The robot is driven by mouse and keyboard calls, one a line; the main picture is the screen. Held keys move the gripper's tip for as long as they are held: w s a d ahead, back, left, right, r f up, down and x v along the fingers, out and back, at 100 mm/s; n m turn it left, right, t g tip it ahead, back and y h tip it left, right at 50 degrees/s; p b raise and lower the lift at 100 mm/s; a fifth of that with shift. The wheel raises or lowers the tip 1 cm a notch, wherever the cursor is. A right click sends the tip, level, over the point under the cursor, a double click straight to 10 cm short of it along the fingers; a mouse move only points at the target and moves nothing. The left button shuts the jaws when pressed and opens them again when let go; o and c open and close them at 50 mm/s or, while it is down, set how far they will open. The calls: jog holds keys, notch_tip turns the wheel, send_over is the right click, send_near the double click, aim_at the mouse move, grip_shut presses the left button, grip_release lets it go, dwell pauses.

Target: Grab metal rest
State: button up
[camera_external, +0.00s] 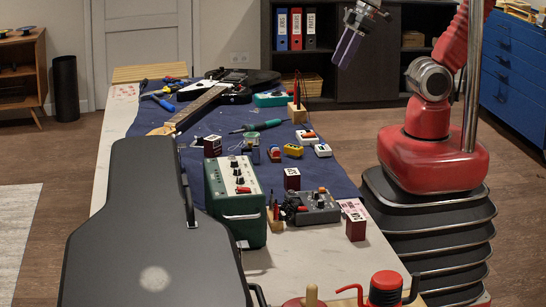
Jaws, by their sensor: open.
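I cannot single out the metal rest for certain. A green-handled soldering iron (258,126) lies on the blue cloth (215,125) near the middle. A small dark upright item (251,148) stands just below the iron; its make is too small to tell.
An electric guitar (235,84) lies at the back of the bench. A green amplifier (233,195), a grey pedal box (316,208) and several small coloured pedals crowd the middle. A wooden block (297,112) holds upright tools. A black guitar case (140,220) fills the front left.

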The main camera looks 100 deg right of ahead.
jog(key=w+d+r+n+g+y, duration=0.1)
jog(key=w+r, duration=0.2)
jog(key=w, duration=0.6)
jog(key=w+d+f+n+g+y, duration=0.1)
jog(key=w+d+n+y, duration=0.15)
jog(key=w, duration=0.65)
jog(key=w+d+f+n+g+y, duration=0.1)
jog(key=w+d, duration=0.3)
jog(key=w, duration=0.4)
jog(key=n+t+y, duration=0.2)
jog(key=n+y, duration=0.4)
jog(key=n, duration=0.1)
send_over(200, 140)
jog(key=d, duration=0.1)
notch_tip(200, 140, down, 23)
jog(key=shift+n+t+y, duration=0.6)
jog(key=shift+n+y, duration=0.15)
jog(key=shift+y, duration=0.2)
jog(key=d+f, duration=0.1)
jog(key=f, duration=0.1)
jog(key=s+d+f, duration=0.1)
jog(key=d+f, duration=0.1)
jog(key=s+d+f, duration=0.1)
jog(key=f, duration=0.2)
jog(key=shift+s+d, duration=0.15)
jog(key=shift+d, duration=0.1)
jog(key=shift+a, duration=0.15)
jog(key=shift+x, duration=1.15)
